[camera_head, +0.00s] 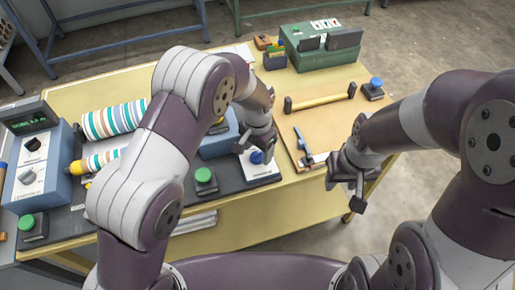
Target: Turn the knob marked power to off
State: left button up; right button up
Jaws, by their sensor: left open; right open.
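A blue knob (257,157) stands on a white-topped panel (265,173) at the front edge of the yellow table. The small print on the panel is too small to read. My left gripper (254,151) is open and points down right at this knob, with its fingers to either side; I cannot tell whether they touch it. A grey knob (27,177) sits on the front of a blue box (45,178) at the far left; I cannot read its marking. My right gripper (345,190) is open and empty, off the table's front right edge.
Green buttons (204,175) sit on dark bases along the front. Striped rolls (112,120) lie at the left. A tan board (312,115) with a wooden-handled bar (318,97) lies at the right, beside a blue-topped button (376,83). A green box (323,45) stands behind.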

pick_arm(q)
jog(key=shift+w+d+f, duration=0.1)
jog(key=shift+w+f, duration=0.05)
jog(key=shift+f, duration=0.4)
jog(key=shift+s+a, duration=0.2)
jog(key=shift+a, duration=0.05)
jog(key=c, duration=1.1)
jog(key=shift+o, duration=0.2)
jog(key=shift+n, duration=0.3)
jog(key=n+p, duration=0.1)
jog(key=n, duration=0.4)
jog(key=shift+n, duration=0.3)
jog(key=n, duration=0.5)
jog(key=shift+d+n, duration=0.1)
jog(key=shift+n, duration=0.2)
jog(key=shift+w, duration=0.1)
